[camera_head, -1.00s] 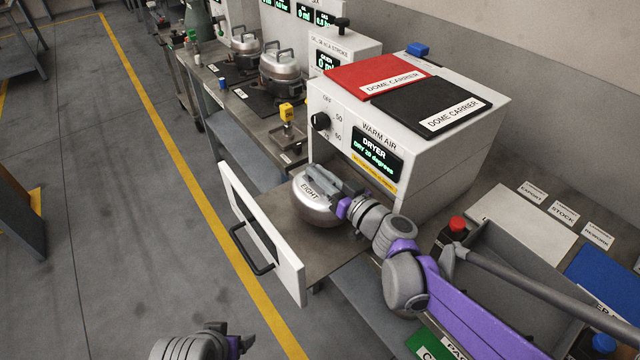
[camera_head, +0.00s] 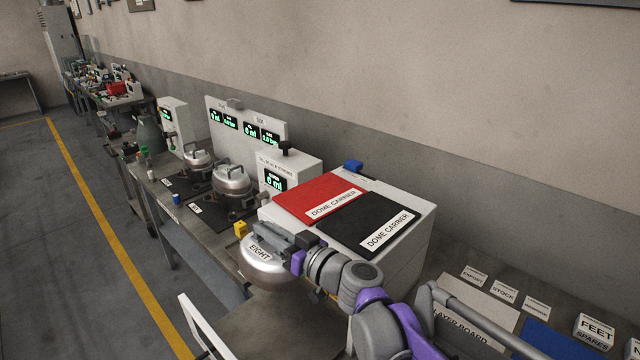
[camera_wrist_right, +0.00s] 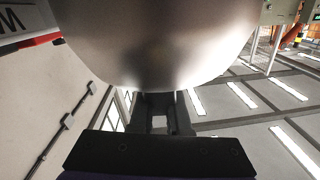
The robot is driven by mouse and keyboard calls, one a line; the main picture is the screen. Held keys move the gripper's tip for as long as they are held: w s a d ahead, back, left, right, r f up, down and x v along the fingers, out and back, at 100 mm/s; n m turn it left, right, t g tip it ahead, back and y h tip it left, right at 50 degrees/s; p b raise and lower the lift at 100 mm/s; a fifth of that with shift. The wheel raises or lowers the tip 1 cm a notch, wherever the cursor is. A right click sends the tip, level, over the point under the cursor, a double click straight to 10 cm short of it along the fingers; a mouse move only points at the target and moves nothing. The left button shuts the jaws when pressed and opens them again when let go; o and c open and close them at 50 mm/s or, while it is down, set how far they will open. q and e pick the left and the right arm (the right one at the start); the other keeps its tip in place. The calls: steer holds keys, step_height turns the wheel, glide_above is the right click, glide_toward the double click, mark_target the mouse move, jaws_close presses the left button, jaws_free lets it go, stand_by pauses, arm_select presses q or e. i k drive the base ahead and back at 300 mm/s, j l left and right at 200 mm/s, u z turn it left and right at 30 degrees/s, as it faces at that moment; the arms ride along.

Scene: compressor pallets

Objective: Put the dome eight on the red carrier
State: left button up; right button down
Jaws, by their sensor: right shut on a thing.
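The dome eight (camera_head: 262,264) is a silvery round dome labelled EIGHT. My right gripper (camera_head: 283,240) is shut on its top handle and holds it raised in front of the white dryer box. In the right wrist view the dome (camera_wrist_right: 160,40) fills the upper middle, close above the gripper (camera_wrist_right: 158,110). The red carrier (camera_head: 312,195) is a flat red plate labelled DOME CARRIER on top of the dryer, and it is bare. My left gripper is not in view.
A black dome carrier (camera_head: 365,222) lies beside the red one, also bare. The dryer's drawer (camera_head: 250,330) stands open below. Two other domes (camera_head: 232,178) stand on the bench at left. A blue object (camera_head: 353,166) sits behind the carriers.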

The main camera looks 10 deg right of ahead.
mark_target(313, 198)
steer(key=k+j, duration=0.15)
steer(key=k, duration=0.35)
steer(key=k+j, duration=0.1)
steer(key=k, duration=0.4)
